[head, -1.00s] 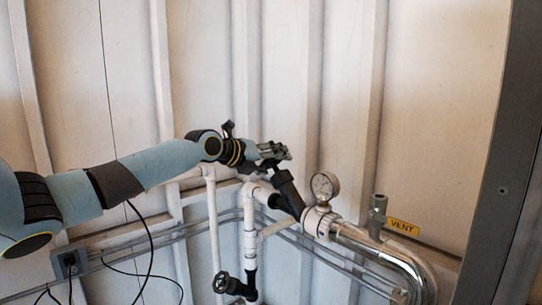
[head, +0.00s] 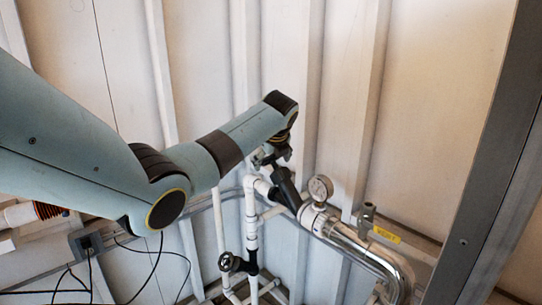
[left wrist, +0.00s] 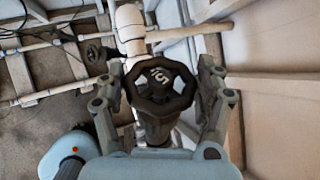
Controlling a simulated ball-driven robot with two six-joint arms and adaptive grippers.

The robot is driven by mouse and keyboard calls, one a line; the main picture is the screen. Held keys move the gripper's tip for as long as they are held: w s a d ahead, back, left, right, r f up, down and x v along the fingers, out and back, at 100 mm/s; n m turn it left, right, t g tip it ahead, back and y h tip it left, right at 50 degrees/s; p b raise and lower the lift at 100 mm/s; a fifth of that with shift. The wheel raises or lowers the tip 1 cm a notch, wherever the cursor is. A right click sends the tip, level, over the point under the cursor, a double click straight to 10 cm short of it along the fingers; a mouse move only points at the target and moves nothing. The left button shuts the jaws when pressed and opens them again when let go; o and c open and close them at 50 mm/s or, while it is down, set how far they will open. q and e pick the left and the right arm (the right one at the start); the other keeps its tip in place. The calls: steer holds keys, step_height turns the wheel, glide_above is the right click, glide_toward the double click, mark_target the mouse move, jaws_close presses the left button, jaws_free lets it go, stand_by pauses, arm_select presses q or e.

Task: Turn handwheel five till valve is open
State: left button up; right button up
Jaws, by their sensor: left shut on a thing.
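Handwheel five (left wrist: 160,85) is a black lobed wheel with a pale 5 on its hub, seen face-on in the left wrist view. My left gripper (left wrist: 158,95) is shut on it, with one finger at each side of the rim. In the head view my left gripper (head: 270,157) is at the top of the black valve body (head: 287,188), and the wheel is mostly hidden there. The valve body slants down to the right into the pipework. No valve position mark can be made out. My right gripper is in neither view.
A round gauge (head: 320,187) stands close right of the valve, above a shiny steel pipe (head: 362,245). A second black handwheel (head: 231,262) sits lower on the white pipes (head: 251,220). A yellow label (head: 386,235) and a grey post (head: 490,150) are at right.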

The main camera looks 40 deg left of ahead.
arm_select(q)
steer(key=shift+w+n+g, duration=0.1)
steer(key=shift+n+g, duration=0.4)
steer(key=shift+g, duration=0.4)
steer(key=shift+g+y, duration=0.3)
steer(key=shift+g, duration=0.2)
steer(key=shift+f+n+g+b, duration=0.1)
steer(key=shift+n+g+b, duration=0.45)
steer(key=shift+b, duration=0.25)
steer(key=shift+g+b, duration=0.45)
steer(key=shift+b, duration=0.35)
steer(key=n+g+b, duration=0.1)
steer(key=g+b, duration=0.1)
steer(key=b, duration=1)
steer(key=shift+n+b, duration=0.25)
steer(key=shift+b, duration=0.9)
steer(key=shift+r, duration=0.2)
